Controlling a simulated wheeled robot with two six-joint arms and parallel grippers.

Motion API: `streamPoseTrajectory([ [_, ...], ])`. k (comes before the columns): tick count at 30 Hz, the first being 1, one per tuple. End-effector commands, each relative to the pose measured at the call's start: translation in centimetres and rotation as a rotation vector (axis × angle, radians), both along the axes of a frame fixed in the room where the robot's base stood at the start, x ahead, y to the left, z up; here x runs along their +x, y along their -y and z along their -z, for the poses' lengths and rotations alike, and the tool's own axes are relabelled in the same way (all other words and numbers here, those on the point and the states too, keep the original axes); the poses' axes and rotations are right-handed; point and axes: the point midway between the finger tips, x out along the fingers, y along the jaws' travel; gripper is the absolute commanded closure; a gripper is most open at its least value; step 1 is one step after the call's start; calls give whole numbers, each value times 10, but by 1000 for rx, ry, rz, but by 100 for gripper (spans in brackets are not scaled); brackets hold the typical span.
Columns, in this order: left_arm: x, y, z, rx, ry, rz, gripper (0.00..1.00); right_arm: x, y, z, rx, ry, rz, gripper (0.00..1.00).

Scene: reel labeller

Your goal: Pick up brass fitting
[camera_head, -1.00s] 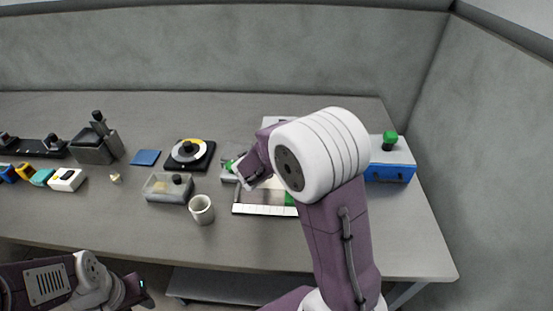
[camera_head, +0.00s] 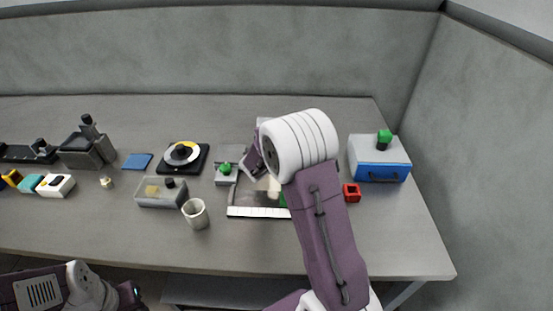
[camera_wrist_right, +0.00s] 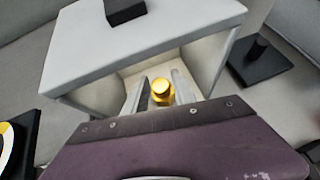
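The brass fitting (camera_wrist_right: 161,92) is a small golden piece with a round top, inside an open-fronted whitish box (camera_wrist_right: 150,42) in the right wrist view. My right gripper (camera_wrist_right: 160,90) reaches into the opening with its two pale fingers apart, one on each side of the fitting. I cannot tell whether either finger touches it. In the head view my right arm hides the fitting and most of the gripper. My left gripper (camera_head: 132,295) is low at the bottom left, away from the table objects; its finger opening is unclear.
A dark plate with a yellow-and-white disc (camera_head: 182,156), clear box (camera_head: 160,195), cup (camera_head: 195,213) and green-button block (camera_head: 226,176) stand left of my right arm. A red block (camera_head: 352,192) and a blue-fronted box (camera_head: 380,160) stand right. The front table strip is clear.

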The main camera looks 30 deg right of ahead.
Motion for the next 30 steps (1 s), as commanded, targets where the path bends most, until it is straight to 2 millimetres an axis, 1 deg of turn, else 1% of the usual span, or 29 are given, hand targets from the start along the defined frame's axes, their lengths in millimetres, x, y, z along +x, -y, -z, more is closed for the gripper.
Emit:
streamPoseTrajectory([
  [8,0,0,0,0,0,0,64,0,0,0,1,-1,0,100],
  [11,0,0,-1,0,0,0,64,0,0,-2,1,-1,0,100],
  [14,0,0,-5,0,0,0,64,0,0,-11,2,0,1,100],
  [20,0,0,-16,0,0,0,64,-1,-1,-41,0,2,0,100],
  [21,0,0,-10,0,0,0,64,-7,-8,-34,1,-1,-4,100],
  [23,0,0,-7,0,0,0,64,-16,-16,-33,0,-1,-3,100],
  [26,0,0,-4,0,0,0,64,-34,-34,-34,0,-1,-6,100],
  [30,0,0,-1,0,0,0,64,-67,-65,-34,0,-1,-9,100],
])
